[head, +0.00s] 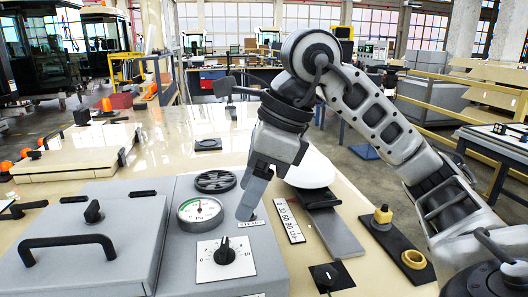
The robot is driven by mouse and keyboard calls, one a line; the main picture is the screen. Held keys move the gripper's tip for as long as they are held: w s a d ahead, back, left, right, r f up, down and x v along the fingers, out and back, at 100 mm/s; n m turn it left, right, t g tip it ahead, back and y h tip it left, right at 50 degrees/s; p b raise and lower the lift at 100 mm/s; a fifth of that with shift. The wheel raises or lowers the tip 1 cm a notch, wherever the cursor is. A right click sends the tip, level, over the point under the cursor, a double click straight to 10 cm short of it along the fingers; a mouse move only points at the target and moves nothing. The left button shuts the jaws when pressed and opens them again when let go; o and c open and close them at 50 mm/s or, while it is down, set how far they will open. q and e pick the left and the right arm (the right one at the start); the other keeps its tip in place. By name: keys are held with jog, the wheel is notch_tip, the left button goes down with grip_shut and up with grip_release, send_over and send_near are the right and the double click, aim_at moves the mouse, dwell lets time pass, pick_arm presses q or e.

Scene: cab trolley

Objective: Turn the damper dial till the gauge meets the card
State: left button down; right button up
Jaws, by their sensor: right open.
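The damper dial (224,253) is a black knob on a white square plate on the grey box, with its pointer ridge facing roughly up. The round gauge (200,211) sits just behind and left of it, with a white face; its needle is too small to read exactly. A white card (289,221) with large dark numbers lies right of the box. My right gripper (247,208) points down above the box's right side, right of the gauge and behind the dial. It is open and appears to hold nothing. My left gripper is not in view.
A black handwheel (215,181) sits behind the gauge. A grey lid with a black handle (66,245) is on the left. A white dome (309,170), a grey slab (334,232) and a black tray with yellow parts (397,243) lie right. The table's back left holds flat panels.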

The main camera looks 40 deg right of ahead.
jog(key=v, duration=0.5)
jog(key=shift+d+r+p, duration=0.1)
jog(key=shift+r+p, duration=0.25)
